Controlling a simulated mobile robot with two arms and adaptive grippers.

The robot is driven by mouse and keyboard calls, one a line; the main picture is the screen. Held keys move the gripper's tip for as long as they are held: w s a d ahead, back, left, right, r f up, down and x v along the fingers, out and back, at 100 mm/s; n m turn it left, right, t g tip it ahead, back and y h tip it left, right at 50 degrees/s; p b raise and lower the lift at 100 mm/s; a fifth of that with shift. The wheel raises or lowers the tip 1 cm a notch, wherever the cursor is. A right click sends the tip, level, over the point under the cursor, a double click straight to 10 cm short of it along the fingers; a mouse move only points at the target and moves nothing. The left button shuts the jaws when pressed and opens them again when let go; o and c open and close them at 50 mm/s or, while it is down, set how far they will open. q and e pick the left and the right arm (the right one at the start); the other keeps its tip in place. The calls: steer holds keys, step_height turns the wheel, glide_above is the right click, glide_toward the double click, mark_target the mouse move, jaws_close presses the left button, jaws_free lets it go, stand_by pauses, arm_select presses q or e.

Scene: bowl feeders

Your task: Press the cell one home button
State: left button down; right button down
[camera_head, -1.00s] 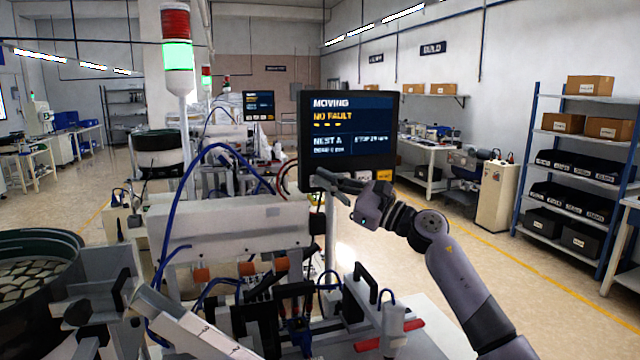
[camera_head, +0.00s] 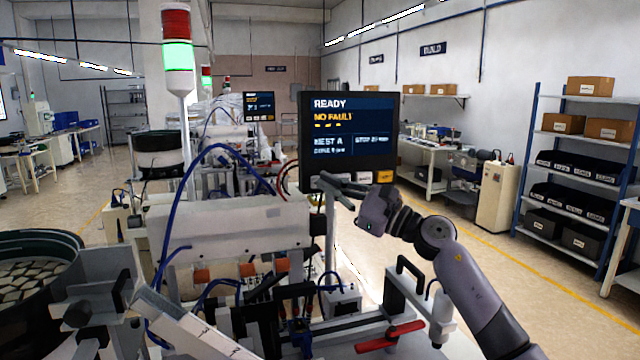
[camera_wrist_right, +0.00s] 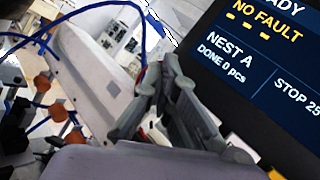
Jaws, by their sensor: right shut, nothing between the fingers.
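The cell one panel (camera_head: 350,135) is a dark screen on a post, reading READY, NO FAULT and NEST A. A row of small buttons runs along its lower edge: pale ones (camera_head: 364,177) and a yellow one (camera_head: 385,177) at the right end. Their labels are too small to read, so I cannot tell which is home. My right gripper (camera_head: 336,186) is shut and empty, just below and in front of the pale buttons; contact cannot be told. In the right wrist view its fingers (camera_wrist_right: 166,95) lie left of the screen (camera_wrist_right: 265,60). My left gripper is not in view.
A bowl feeder (camera_head: 40,270) with pale parts stands at the left. A signal tower (camera_head: 177,55) glows green. A black handle (camera_head: 408,270) and a red lever (camera_head: 390,337) sit below my right arm. Open floor lies to the right.

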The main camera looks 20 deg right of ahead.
steer(key=s, duration=0.4)
steer(key=shift+s+d, duration=0.1)
steer(key=shift+s, duration=0.3)
steer(key=s+r+p, duration=0.3)
steer(key=r+p, duration=0.2)
steer(key=r, duration=0.1)
steer(key=shift+w, duration=0.1)
stand_by(0.4)
stand_by(0.3)
